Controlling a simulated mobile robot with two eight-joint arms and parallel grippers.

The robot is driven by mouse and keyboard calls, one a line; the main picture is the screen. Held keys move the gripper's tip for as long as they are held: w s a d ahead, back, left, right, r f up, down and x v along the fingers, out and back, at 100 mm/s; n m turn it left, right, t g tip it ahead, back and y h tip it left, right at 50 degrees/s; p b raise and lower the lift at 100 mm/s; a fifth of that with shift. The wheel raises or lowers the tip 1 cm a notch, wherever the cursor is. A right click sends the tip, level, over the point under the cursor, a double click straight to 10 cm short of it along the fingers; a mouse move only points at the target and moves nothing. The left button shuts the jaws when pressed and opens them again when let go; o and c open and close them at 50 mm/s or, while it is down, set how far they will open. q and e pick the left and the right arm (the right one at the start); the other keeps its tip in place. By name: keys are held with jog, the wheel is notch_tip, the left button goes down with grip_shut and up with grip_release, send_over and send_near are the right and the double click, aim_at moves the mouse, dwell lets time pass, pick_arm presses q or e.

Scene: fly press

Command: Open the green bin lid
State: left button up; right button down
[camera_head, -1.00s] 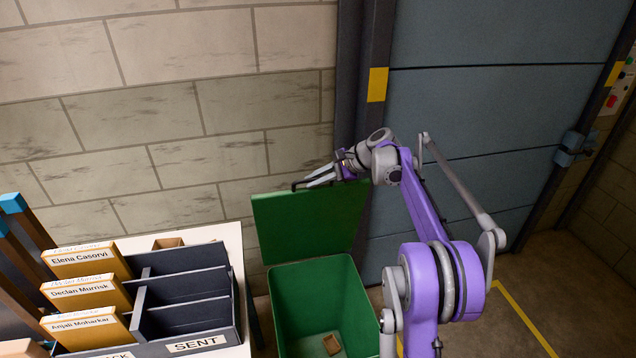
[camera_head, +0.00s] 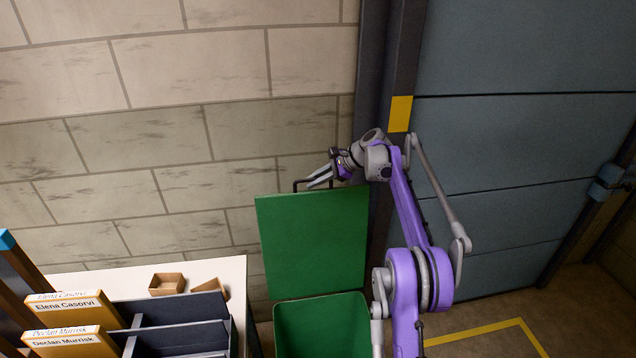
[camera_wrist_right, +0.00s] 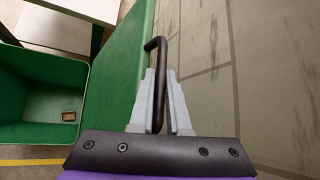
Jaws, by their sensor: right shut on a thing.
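The green bin (camera_head: 322,330) stands open against the wall, right of the white table. Its green lid (camera_head: 312,245) is raised and stands nearly upright behind the bin opening. A dark handle (camera_wrist_right: 152,47) sticks out from the lid's edge. My right gripper (camera_head: 318,180) is at the top of the lid, its fingers closed on the handle. In the right wrist view the two grey fingers (camera_wrist_right: 162,100) are on either side of the handle bar. A small brown box (camera_wrist_right: 69,116) lies inside the bin. My left gripper is not in view.
A white table (camera_head: 237,275) at the left holds a dark sorter (camera_head: 180,308) with orange folders (camera_head: 72,305) and small cardboard boxes (camera_head: 166,284). The block wall (camera_head: 200,150) is close behind the lid. A blue-grey shutter door (camera_head: 520,140) is at the right.

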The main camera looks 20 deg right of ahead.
jog(key=shift+w+d, duration=0.2)
jog(key=shift+w, duration=0.4)
jog(key=shift+r, duration=0.15)
jog(key=c, duration=1)
grip_release()
jog(key=shift+w, duration=0.1)
jog(key=shift+c, duration=0.2)
jog(key=shift+o, duration=0.7)
jog(key=shift+w+f, duration=0.15)
jog(key=shift+f, duration=0.05)
jog(key=shift+s, duration=0.2)
jog(key=v, duration=1.1)
jog(key=shift+w, duration=0.2)
